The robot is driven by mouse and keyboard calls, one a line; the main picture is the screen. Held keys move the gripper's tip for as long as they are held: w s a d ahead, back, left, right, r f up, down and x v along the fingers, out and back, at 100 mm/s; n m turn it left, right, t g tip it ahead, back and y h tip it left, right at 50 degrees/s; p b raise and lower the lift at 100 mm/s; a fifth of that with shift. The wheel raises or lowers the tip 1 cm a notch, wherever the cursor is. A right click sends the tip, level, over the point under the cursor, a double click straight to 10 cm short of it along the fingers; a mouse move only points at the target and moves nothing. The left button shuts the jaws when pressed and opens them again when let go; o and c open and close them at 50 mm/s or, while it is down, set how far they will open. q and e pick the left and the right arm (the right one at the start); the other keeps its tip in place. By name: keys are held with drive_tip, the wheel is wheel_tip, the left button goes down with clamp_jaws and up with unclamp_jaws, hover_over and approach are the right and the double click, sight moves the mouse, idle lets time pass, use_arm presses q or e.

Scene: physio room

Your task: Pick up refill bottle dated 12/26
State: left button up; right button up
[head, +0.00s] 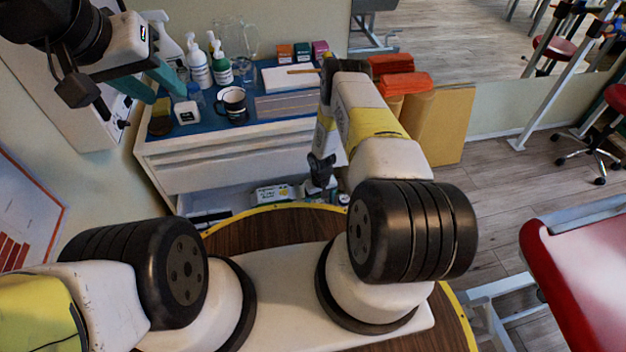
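Two white pump bottles, one (198,68) plain and one (220,70) with green on it, stand at the back left of the blue-topped cabinet (205,122). A white bottle-like shape (168,50) stands further left, partly hidden by my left gripper. No date is readable on any of them, so I cannot tell which is dated 12/26.
Small coloured boxes (302,51) stand behind.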

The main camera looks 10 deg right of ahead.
drive_tip(key=f, duration=0.5)
drive_tip(key=shift+w+d+f, duration=0.1)
drive_tip(key=shift+w+d, duration=0.05)
drive_tip(key=shift+w, duration=0.15)
clamp_jaws()
